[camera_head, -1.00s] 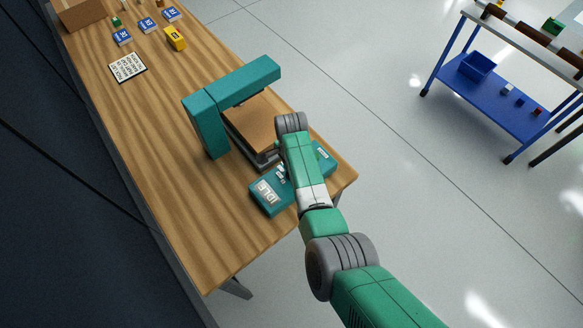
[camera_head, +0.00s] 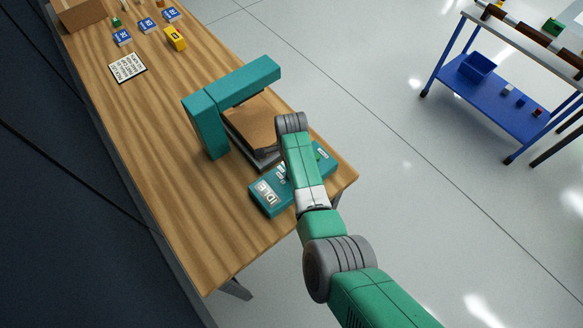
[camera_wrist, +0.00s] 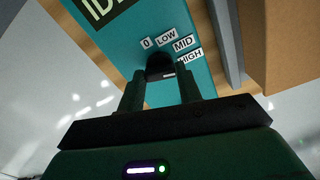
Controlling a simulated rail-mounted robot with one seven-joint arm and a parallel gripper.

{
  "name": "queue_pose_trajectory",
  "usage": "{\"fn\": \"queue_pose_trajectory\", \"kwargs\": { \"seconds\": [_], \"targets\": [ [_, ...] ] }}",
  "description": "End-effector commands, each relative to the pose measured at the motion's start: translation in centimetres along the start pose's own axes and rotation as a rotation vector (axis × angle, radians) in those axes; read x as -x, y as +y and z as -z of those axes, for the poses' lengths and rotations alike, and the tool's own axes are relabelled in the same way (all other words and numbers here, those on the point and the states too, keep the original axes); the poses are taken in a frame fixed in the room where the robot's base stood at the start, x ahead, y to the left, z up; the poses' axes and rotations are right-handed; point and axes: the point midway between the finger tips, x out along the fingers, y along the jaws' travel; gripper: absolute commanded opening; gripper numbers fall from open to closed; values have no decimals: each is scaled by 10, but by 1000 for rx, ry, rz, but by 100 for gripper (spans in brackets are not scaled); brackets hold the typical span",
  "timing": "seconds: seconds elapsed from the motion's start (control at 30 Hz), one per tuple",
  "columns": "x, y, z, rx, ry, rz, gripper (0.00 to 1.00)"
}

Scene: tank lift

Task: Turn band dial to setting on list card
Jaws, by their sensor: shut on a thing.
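The band dial (camera_wrist: 160,66) is a small dark knob on the teal control panel (camera_head: 264,200), ringed by the labels 0, LOW, MID and HIGH in the wrist view. A light mark shows on the knob; which label it points to I cannot tell. My gripper (camera_wrist: 161,82) is shut on the dial, with one finger on each side. In the head view my arm hides the dial and the fingers. The panel also bears an IDLE display. The list card (camera_head: 128,67) lies flat on the table to the upper left; its text is too small to read.
A teal lift frame (camera_head: 235,85) stands behind the panel, with a brown box (camera_head: 250,122) under its arm. Blue blocks (camera_head: 148,25), a yellow block (camera_head: 175,38) and a cardboard box (camera_head: 82,14) are at the table's far end. The table's left-front part is clear.

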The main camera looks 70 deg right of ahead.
Motion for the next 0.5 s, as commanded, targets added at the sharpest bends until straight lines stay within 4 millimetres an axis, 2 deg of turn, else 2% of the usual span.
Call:
{"fn": "queue_pose_trajectory", "kwargs": {
  "seconds": [0.03,0.1,0.13,0.37,0.5],
  "targets": [
    [0,0,0,-2,0,0,40],
    [0,0,0,-2,0,0,54],
    [0,0,0,-2,0,0,56],
    [0,0,0,-1,0,0,56],
    [17,-1,0,-1,1,3,56]
  ]
}}
